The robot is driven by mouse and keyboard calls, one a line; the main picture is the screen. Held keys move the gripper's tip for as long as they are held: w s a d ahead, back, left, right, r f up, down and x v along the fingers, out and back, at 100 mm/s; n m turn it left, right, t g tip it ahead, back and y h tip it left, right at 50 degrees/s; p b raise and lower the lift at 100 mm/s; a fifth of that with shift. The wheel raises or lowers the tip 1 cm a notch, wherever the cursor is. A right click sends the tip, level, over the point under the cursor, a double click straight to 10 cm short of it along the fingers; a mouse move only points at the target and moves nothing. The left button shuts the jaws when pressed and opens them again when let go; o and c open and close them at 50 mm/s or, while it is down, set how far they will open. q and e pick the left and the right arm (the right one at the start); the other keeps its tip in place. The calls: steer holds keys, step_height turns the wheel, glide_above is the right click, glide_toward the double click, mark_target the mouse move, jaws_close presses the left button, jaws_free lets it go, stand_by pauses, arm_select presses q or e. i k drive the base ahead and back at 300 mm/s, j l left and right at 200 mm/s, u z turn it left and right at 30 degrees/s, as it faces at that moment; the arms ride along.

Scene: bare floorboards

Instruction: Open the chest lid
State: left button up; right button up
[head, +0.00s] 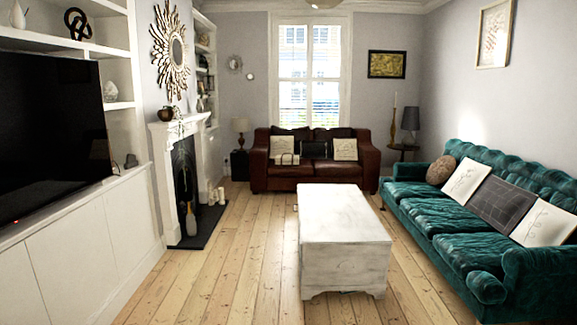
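The chest (345,262) is a long, whitish, worn wooden box on the floorboards, right of the middle of the head view. Its lid (338,212) is shut and its top is bare. The short end faces me, with small feet at the floor. Neither of my grippers shows in the head view.
A green sofa (462,250) with cushions stands close along the chest's right side. A brown leather sofa (312,177) is behind the chest. A fireplace (168,190) and white cabinets (80,262) line the left. Bare floorboards (235,265) lie open left of the chest.

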mark_target(329, 215)
steer(key=i+j+z, duration=0.1)
steer(key=i+j, duration=0.3)
steer(key=i, duration=0.45)
steer(key=i+j+z, duration=0.15)
steer(key=i+j, duration=0.35)
steer(key=i, duration=0.4)
steer(key=i+j+z, duration=0.1)
steer(key=i+j, duration=0.5)
steer(key=i, duration=0.2)
steer(key=i+j+z, duration=0.1)
steer(key=i+j, duration=0.55)
steer(key=i, duration=0.15)
steer(key=i+j+z, duration=0.2)
steer(key=z, duration=0.25)
steer(key=i+j+z, duration=0.2)
steer(key=z, duration=0.25)
steer(key=i+j+z, duration=0.1)
steer(key=j+z, duration=0.65)
steer(key=z, duration=0.2)
steer(key=i, duration=0.05)
